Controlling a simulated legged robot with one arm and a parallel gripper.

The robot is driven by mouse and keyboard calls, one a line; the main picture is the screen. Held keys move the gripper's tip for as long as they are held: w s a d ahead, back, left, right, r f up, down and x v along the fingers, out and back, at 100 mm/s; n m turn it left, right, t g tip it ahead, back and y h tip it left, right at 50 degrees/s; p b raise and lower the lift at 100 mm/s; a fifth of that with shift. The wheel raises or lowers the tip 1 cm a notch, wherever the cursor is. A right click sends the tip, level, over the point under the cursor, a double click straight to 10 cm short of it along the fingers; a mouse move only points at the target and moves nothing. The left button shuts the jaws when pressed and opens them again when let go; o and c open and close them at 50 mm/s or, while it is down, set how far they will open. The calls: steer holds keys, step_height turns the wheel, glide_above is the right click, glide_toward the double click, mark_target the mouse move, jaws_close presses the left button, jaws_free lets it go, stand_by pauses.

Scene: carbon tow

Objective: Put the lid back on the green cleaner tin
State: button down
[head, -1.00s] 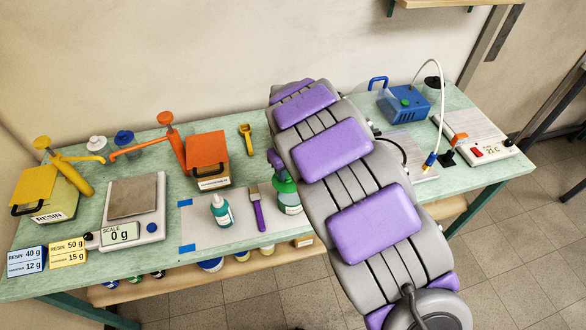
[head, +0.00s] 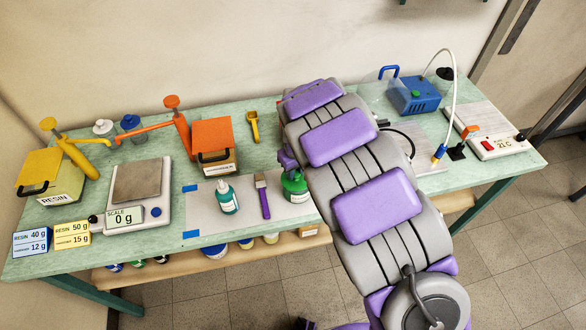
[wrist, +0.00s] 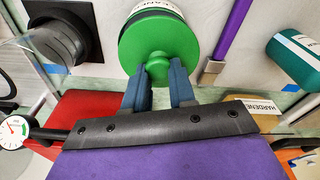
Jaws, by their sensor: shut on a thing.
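The green cleaner tin (head: 298,196) with its white label stands on the bench, partly hidden by my arm in the head view. In the wrist view the round green lid (wrist: 150,35) lies in line with the tin, whose label edge (wrist: 152,5) shows behind it. My gripper (wrist: 158,68) has its two blue fingers shut on the lid's green knob. I cannot tell whether the lid is fully seated on the rim. The fingers are hidden behind my arm in the head view.
Left of the tin lie a purple-handled brush (head: 265,200) and a teal bottle (head: 227,197) on a pale sheet.

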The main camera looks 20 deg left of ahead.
steer(key=shift+d+r, duration=0.1)
steer(key=shift+d, duration=0.45)
steer(key=shift+a, duration=0.85)
steer(key=shift+d, duration=0.5)
steer(key=shift+d, duration=0.1)
stand_by(0.5)
stand_by(0.5)
steer(key=c, duration=0.8)
jaws_free()
steer(key=shift+c, duration=0.2)
steer(key=shift+o, duration=0.3)
